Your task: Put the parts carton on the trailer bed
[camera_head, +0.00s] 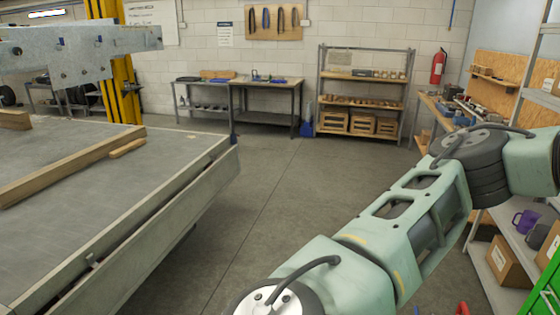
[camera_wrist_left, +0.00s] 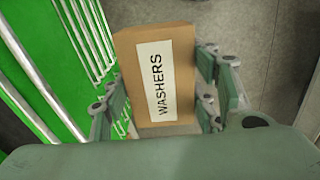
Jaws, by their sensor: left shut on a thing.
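A brown cardboard carton (camera_wrist_left: 183,55) with a white label reading "WASHERS" is in the left wrist view. My left gripper (camera_wrist_left: 157,95) is shut on it, with a finger on each side. The carton does not show in the head view. The trailer bed (camera_head: 90,165) is at the left of the head view, a grey flat deck with a raised metal side rail along its near right edge. My right gripper is not in view.
Wooden beams (camera_head: 75,165) lie on the bed, and a galvanised beam (camera_head: 80,55) hangs over its far left. Green slatted metal (camera_wrist_left: 60,60) is close left of the held carton. A shelf with cartons (camera_head: 505,262) stands at the right. The middle floor is clear.

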